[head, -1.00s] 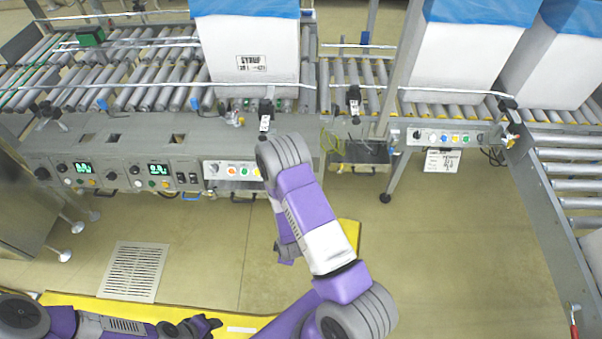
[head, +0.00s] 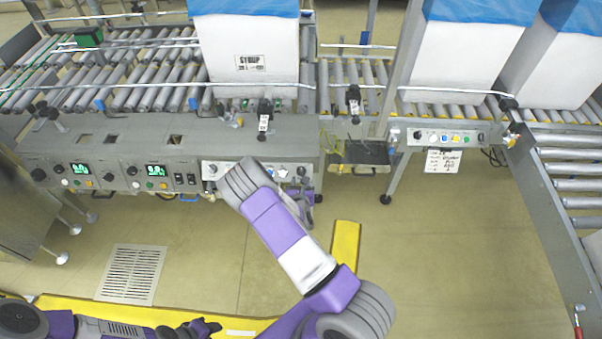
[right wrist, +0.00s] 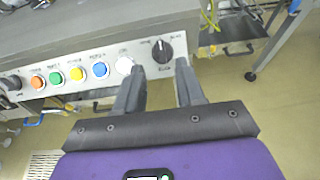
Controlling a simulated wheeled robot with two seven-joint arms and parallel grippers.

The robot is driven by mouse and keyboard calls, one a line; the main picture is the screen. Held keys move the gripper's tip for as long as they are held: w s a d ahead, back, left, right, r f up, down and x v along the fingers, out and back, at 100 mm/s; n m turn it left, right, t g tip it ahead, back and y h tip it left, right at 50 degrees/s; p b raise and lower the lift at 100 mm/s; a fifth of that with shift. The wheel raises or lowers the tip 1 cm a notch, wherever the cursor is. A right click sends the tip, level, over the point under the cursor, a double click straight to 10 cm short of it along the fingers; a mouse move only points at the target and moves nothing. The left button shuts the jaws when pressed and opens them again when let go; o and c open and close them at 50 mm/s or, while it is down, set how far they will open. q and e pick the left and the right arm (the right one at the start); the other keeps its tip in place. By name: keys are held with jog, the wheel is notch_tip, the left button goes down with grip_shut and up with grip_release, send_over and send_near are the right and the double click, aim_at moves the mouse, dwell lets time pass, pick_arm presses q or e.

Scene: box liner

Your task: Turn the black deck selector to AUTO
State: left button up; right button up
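A black selector knob (right wrist: 162,50) is at the right end of the button panel in the right wrist view. Small labels surround it, too blurred to read surely. My right gripper (right wrist: 160,68) is open, with one fingertip on each side of the knob and just short of it; I cannot tell whether they touch it. In the head view my right gripper (head: 300,192) is at the panel's right end, partly hidden by its arm. My left gripper (head: 205,327) is low at the left, away from the panel; its fingers are too small to judge.
The panel also bears white, blue (right wrist: 100,70), yellow, green and orange buttons and another black knob (right wrist: 14,83) at its left end. A second button panel (head: 445,138) is further right. Roller conveyors (head: 140,70) with white boxes (head: 245,55) stand behind.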

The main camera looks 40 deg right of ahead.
aim_at(301, 169)
jog(key=b+x, duration=0.2)
jog(key=x, duration=0.5)
jog(key=shift+w+d, duration=0.1)
jog(key=shift+d, duration=0.1)
grip_shut()
